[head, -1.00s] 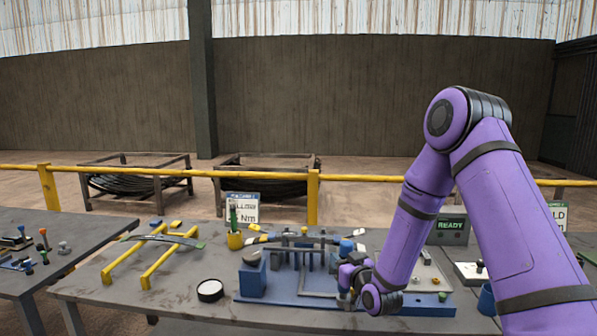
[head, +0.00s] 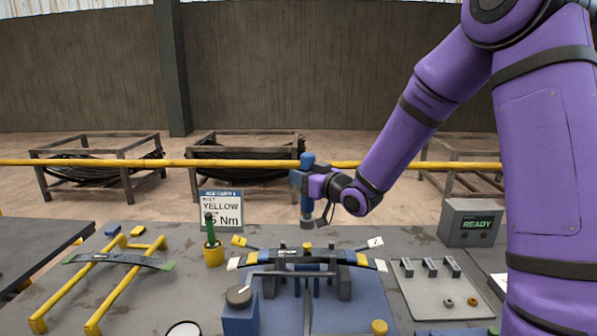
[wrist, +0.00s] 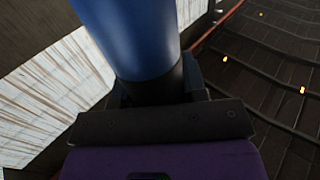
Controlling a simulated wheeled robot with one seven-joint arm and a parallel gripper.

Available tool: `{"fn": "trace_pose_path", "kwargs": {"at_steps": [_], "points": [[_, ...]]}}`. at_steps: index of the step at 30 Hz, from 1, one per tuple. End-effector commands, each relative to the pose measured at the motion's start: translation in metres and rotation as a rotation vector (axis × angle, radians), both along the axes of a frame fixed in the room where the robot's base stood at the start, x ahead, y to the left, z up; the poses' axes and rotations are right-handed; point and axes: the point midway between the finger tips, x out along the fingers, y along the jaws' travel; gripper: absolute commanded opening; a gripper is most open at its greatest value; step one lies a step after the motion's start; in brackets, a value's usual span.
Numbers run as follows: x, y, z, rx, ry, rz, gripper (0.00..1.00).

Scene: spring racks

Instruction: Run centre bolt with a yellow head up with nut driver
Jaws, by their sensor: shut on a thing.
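My gripper (head: 309,185) is shut on a blue nut driver (head: 307,205), held upright in the air above the spring fixture. In the wrist view the driver's blue handle (wrist: 130,35) rises from between the jaws. Below the driver, a dark leaf spring pack (head: 290,256) with white end tags lies across the blue fixture (head: 365,290). A small bolt head (head: 307,245) stands at the middle of the pack, just under the driver's lower end with a gap between them.
A sign reading YELLOW and Nm (head: 222,209) stands behind a yellow cup (head: 213,254) holding a green-handled tool. A READY box (head: 470,223) is at right. A grey tray (head: 450,293) holds clips and nuts. A yellow rack (head: 115,285) bears another spring at left.

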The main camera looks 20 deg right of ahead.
Motion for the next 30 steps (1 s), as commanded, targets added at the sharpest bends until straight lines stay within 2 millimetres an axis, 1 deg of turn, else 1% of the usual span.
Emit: {"fn": "trace_pose_path", "kwargs": {"at_steps": [11, 13, 30], "points": [[-0.001, 0.000, 0.001, 0.000, -0.001, 0.000, 0.06], [-0.001, -0.001, -0.002, 0.000, -0.001, 0.000, 0.06], [-0.001, 0.000, -0.042, 0.001, 0.000, 0.000, 0.06]]}}
